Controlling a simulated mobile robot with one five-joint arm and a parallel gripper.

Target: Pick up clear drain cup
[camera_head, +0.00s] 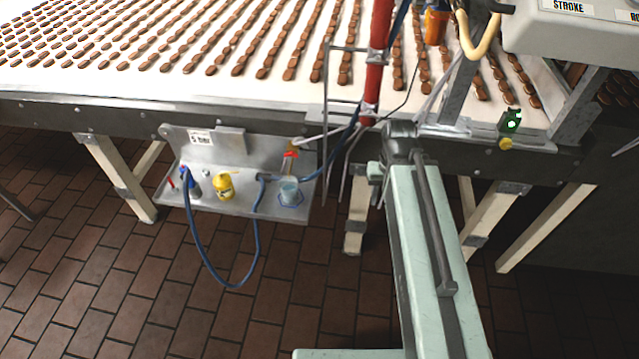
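The clear drain cup (290,193) is small and pale bluish. It stands upright on the right part of a grey metal shelf (235,203) mounted on the side of the conveyor. A small red-and-orange fitting (291,155) is just above the cup, and I cannot tell whether they touch. A blue outline shows around the cup's base. I cannot make out my gripper in this view.
A yellow container (224,186) and a dark bottle (193,185) stand left of the cup. A blue hose (215,283) hangs below the shelf. A red post (376,60) rises at right. The conveyor (150,88) carries rows of brown biscuits. Brick floor (90,270) is open at front left.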

